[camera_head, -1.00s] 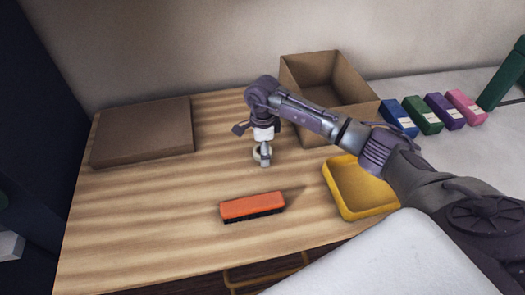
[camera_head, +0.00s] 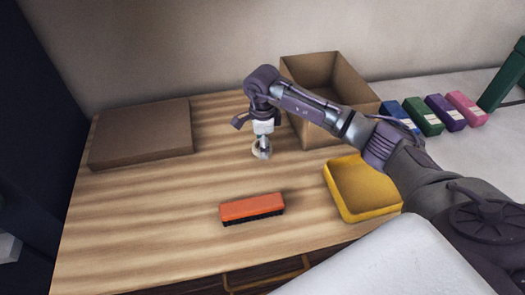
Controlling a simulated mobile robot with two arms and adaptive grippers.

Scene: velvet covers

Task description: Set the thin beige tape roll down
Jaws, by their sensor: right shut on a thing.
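The thin beige tape roll (camera_head: 256,151) is a small pale ring at the tip of my right gripper (camera_head: 262,148). My right gripper points down and is shut on the roll, over the wooden table (camera_head: 150,220) behind the orange brush. The gripper's fingers hide part of the roll. I cannot tell whether the roll touches the table top. My left gripper is not in view.
An orange brush (camera_head: 252,207) lies in front of the gripper. A yellow tray (camera_head: 362,188) and an open cardboard box (camera_head: 335,85) stand to the right. A flat brown box (camera_head: 140,133) lies at the left. Table between them is clear.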

